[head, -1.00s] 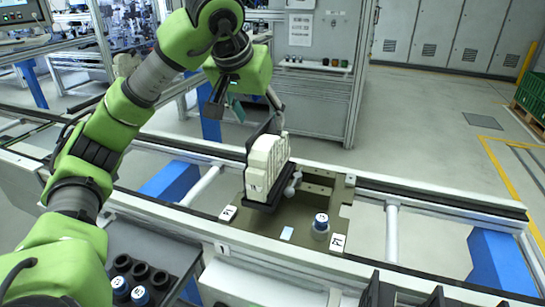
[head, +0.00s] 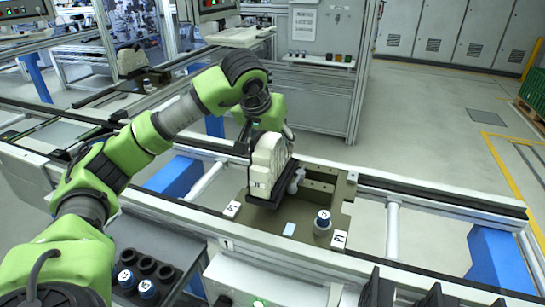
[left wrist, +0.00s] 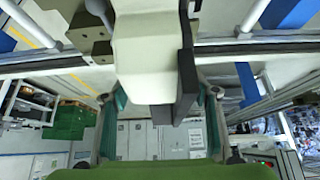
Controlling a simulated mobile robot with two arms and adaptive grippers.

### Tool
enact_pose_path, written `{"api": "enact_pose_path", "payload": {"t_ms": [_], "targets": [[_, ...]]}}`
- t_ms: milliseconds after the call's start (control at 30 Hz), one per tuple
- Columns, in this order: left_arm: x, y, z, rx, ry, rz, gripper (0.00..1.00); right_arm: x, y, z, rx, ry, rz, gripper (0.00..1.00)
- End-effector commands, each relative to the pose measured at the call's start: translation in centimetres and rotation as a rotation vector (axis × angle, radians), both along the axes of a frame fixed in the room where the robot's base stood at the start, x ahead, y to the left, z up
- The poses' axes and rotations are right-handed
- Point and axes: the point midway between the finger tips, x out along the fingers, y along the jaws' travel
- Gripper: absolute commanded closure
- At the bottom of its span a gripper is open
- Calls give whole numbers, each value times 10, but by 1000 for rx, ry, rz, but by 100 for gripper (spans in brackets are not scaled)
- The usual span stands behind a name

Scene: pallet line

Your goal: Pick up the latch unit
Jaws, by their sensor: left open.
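The latch unit, a cream ribbed block (head: 268,165) with a black plate at its side and base, stands upright on the pallet (head: 308,204) in the head view. In the left wrist view its cream body (left wrist: 145,55) and black plate (left wrist: 187,75) fill the upper middle. My left gripper (head: 264,132) is open behind and above the unit, close to its top. In the left wrist view my left gripper's fingers (left wrist: 162,100) stand on either side of the unit, with visible gaps. Its far side is hidden in the head view. My right gripper is not seen.
The conveyor rails (head: 430,205) run in front and behind. A dark holder (head: 150,272) with similar capped cylinders stands at lower left. A grey cabinet (head: 325,70) stands behind the line.

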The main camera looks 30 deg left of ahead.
Motion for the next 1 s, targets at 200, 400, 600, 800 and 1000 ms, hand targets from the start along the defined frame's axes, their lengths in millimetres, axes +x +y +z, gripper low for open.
{"api": "enact_pose_path", "payload": {"t_ms": [200,400,600,800,1000], "targets": [[0,0,0,-1,0,-1,63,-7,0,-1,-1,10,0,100],[0,0,1,0,-2,-1,100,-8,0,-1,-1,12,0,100],[0,0,2,-1,-2,0,100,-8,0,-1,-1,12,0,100],[1,-1,12,-2,-5,-1,100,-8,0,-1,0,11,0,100],[-6,-1,41,-1,-8,-2,100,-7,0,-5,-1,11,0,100]]}}
